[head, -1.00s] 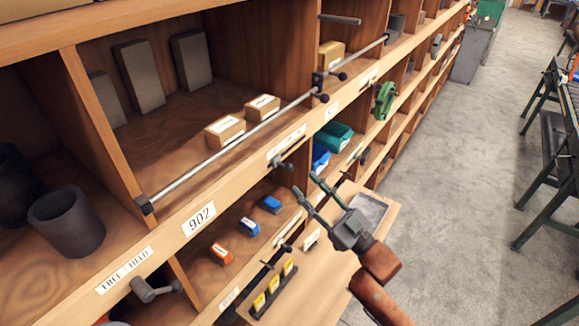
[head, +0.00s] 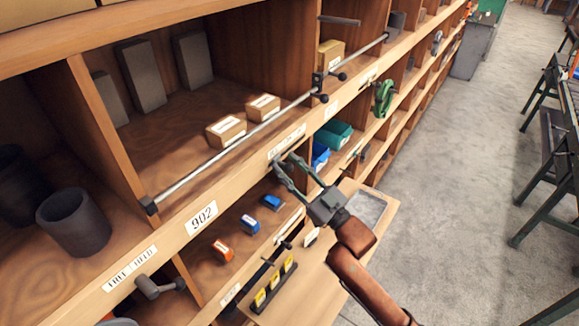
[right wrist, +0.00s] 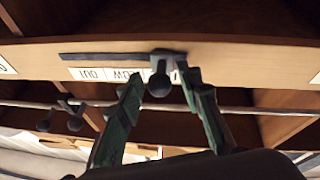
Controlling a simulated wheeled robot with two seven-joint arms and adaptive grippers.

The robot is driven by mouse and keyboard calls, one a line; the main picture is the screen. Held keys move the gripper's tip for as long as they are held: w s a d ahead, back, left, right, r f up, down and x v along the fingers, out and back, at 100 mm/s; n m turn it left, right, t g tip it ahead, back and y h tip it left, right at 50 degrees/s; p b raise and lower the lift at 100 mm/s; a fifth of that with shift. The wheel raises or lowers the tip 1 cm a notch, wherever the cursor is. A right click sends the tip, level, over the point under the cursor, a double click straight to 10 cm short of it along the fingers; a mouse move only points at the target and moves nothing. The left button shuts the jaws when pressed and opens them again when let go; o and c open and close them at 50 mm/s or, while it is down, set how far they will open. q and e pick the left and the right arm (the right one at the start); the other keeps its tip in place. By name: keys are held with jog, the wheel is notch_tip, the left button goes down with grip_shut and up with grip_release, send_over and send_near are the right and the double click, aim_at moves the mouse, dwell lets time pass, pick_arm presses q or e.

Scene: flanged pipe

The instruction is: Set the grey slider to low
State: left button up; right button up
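The grey slider (right wrist: 160,84) is a dark knob on a dark track (right wrist: 95,57) along the shelf's front edge in the right wrist view. Beside the track is a label strip, upside down here, reading OUT (right wrist: 90,74) and LOW (right wrist: 124,74). The knob stands past LOW, at the strip's right end, whose lettering is mostly hidden. My right gripper (right wrist: 160,79) is open, its fingers on either side of the knob, with gaps visible. In the head view my right gripper (head: 285,165) reaches the shelf edge and covers much of the slider. My left gripper is not in view.
A long metal rod (head: 235,140) runs along the shelf front above the gripper. A green wheel (head: 383,98) is mounted to the right. A pull-out board (head: 325,275) with yellow-tagged pieces lies below. The aisle floor (head: 450,200) is clear.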

grip_shut()
dwell(0.3)
jog(key=w+d, duration=0.2)
jog(key=w, duration=0.1)
jog(key=w+d, duration=0.1)
jog(key=w, duration=0.1)
jog(key=shift+d, duration=0.35)
jog(key=shift+w+f, duration=0.1)
jog(key=shift+w, duration=0.05)
jog(key=shift+s+a, duration=0.1)
jog(key=shift+s, duration=0.15)
jog(key=shift+c, duration=1.3)
grip_release()
jog(key=o, duration=0.5)
jog(key=shift+c, duration=0.2)
